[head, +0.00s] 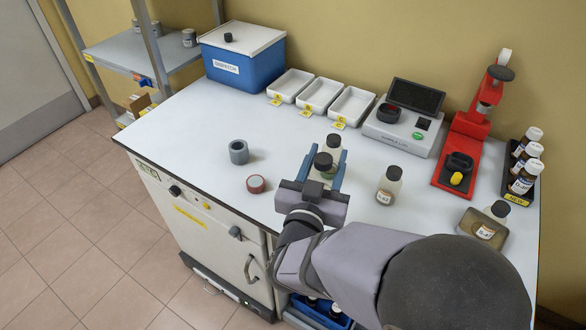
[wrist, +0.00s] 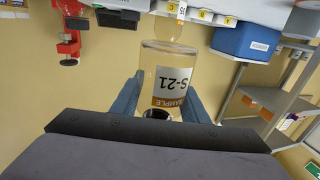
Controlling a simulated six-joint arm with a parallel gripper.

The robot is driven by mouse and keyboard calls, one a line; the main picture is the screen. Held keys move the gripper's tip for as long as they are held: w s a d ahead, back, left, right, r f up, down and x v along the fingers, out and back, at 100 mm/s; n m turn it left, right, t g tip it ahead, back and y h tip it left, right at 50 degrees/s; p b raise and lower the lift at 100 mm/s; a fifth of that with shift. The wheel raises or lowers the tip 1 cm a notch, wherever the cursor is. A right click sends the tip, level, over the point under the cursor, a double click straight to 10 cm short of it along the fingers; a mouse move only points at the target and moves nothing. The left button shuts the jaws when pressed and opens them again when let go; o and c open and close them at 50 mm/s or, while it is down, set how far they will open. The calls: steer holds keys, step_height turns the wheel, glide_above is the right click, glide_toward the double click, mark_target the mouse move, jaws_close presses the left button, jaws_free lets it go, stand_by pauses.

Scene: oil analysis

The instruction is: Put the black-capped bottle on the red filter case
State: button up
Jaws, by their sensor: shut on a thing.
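My gripper (head: 323,172) is shut on a black-capped bottle (head: 329,176), with one blue finger on each side of it. In the wrist view the held bottle (wrist: 165,75) is clear and pale, with an upside-down label reading S-21; its dark cap (wrist: 157,114) is towards my gripper. I cannot tell how far its base is from the table. A small round red case (head: 256,184) with a dark side lies on the white table, left of my gripper. Part of the held bottle is hidden by my gripper.
A grey ring-shaped cylinder (head: 238,152) stands behind the red case. Another bottle (head: 334,143) stands just behind my gripper. White trays (head: 320,93) and a red stand (head: 462,135) are at the back.

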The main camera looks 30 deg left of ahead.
steer(key=a+r+n+g+y+b, duration=0.1)
steer(key=a+r+n+y+b, duration=0.15)
steer(key=a, duration=0.65)
steer(key=a+r+n+g+y+b, duration=0.1)
steer(key=a+r+y, duration=0.15)
steer(key=a, duration=0.55)
steer(key=shift+n+g+y, duration=0.55)
steer(key=shift+g+y, duration=0.05)
steer(key=shift+y, duration=0.2)
steer(key=shift+s+a+f, duration=0.1)
steer(key=shift+a+f, duration=0.3)
steer(key=shift+f, duration=1.55)
steer(key=shift+s+a+f, duration=0.15)
steer(key=shift+a+f, duration=0.3)
steer(key=shift+f, duration=1.55)
steer(key=shift+s+a+f, duration=0.1)
steer(key=shift+a+f, duration=0.3)
steer(key=shift+f, duration=1.55)
steer(key=shift+f, duration=0.15)
steer(key=o, duration=1.1)
steer(key=shift+o, duration=0.2)
